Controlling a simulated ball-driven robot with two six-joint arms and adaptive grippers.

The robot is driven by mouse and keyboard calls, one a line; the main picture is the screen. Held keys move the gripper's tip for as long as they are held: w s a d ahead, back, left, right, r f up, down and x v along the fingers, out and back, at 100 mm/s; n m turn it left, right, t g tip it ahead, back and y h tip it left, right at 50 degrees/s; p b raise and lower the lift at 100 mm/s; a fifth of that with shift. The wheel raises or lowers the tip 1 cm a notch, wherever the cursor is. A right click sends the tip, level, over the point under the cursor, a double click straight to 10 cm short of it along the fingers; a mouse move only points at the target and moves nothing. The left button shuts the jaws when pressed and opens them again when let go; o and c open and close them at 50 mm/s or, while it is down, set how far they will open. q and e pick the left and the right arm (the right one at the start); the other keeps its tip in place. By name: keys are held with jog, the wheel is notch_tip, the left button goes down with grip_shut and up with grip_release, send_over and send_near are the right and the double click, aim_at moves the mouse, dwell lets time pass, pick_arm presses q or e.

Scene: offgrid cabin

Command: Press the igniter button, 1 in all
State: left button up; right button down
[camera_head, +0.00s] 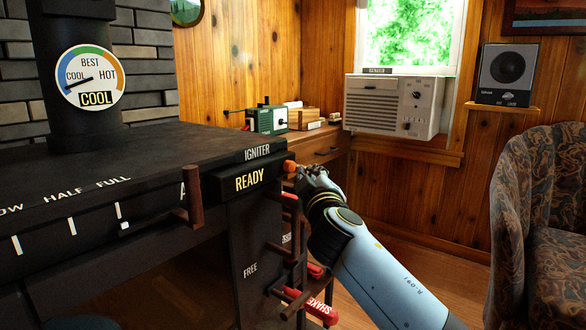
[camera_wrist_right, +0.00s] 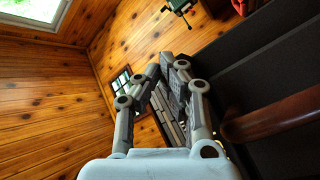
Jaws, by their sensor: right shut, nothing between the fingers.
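The igniter button is an orange-red knob (camera_head: 289,166) at the right end of the black igniter box (camera_head: 248,181) on the stove's side. The box reads READY, under the label IGNITER. My right gripper (camera_head: 301,170) is shut and empty, with its fingertips right beside the button; I cannot tell whether they touch it. In the right wrist view the shut fingers (camera_wrist_right: 163,75) point away from the camera, and the button is not visible there. My left gripper is not in view.
The black stove (camera_head: 130,160) fills the left, with a gauge (camera_head: 90,77) reading COOL. A brown handle (camera_head: 190,195) sticks out left of the igniter box. A patterned armchair (camera_head: 540,220) stands at right.

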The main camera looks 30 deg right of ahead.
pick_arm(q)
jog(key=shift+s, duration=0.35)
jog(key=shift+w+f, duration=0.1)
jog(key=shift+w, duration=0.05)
pick_arm(e)
jog(key=shift+w, duration=0.1)
dwell(0.5)
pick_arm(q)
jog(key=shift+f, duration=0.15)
pick_arm(e)
jog(key=shift+w+a, duration=0.15)
jog(key=shift+w, duration=0.15)
pick_arm(q)
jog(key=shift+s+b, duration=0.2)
jog(key=shift+b, duration=0.1)
pick_arm(e)
jog(key=shift+w, duration=0.1)
